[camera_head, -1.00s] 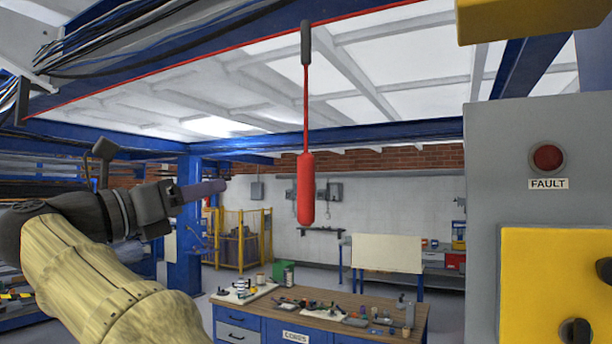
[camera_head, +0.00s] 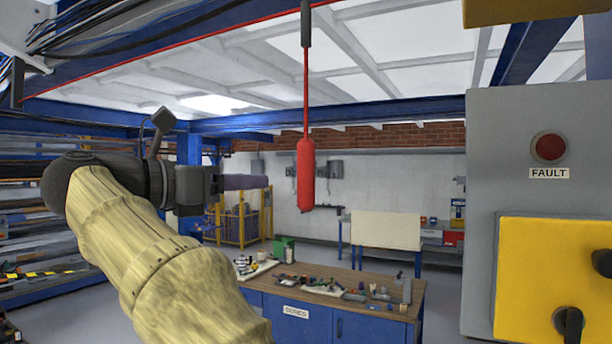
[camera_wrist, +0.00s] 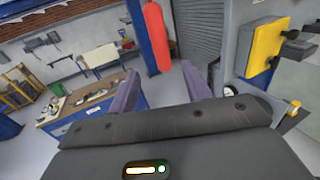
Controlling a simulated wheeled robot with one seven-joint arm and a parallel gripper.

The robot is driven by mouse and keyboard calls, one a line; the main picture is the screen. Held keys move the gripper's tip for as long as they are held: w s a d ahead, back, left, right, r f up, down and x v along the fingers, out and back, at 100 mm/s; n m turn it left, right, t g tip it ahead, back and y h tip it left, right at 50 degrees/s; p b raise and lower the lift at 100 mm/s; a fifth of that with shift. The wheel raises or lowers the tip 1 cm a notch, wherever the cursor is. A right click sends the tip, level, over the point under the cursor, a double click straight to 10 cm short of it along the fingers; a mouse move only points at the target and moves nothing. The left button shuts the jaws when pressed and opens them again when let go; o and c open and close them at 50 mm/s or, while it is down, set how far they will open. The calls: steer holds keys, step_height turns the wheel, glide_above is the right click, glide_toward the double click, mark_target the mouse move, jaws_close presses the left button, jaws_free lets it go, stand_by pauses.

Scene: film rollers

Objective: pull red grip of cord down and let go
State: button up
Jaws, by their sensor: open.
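The red grip (camera_head: 306,175) hangs upright on a thin red cord (camera_head: 306,90) from a dark sleeve overhead, in the middle of the head view. My gripper (camera_head: 262,181) is left of the grip at about its height, pointing right, and looks apart from it. In the wrist view the grip (camera_wrist: 156,38) hangs beyond and between the two purple fingers of my gripper (camera_wrist: 163,82). The fingers are spread open with nothing between them. The cord's upper end is out of the wrist view.
A grey cabinet (camera_head: 480,200) with a red FAULT button (camera_head: 548,147) and a yellow panel (camera_head: 545,270) stands at the right. A workbench (camera_head: 340,285) with small items stands below and beyond the grip. Blue beams run overhead. The air around the grip looks clear.

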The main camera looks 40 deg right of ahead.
mark_target(300, 178)
steer(key=d+p, duration=0.5)
steer(key=d, duration=0.7)
steer(key=shift+d+r, duration=0.15)
steer(key=shift+d, duration=0.45)
jaws_close()
steer(key=shift+f, duration=0.25)
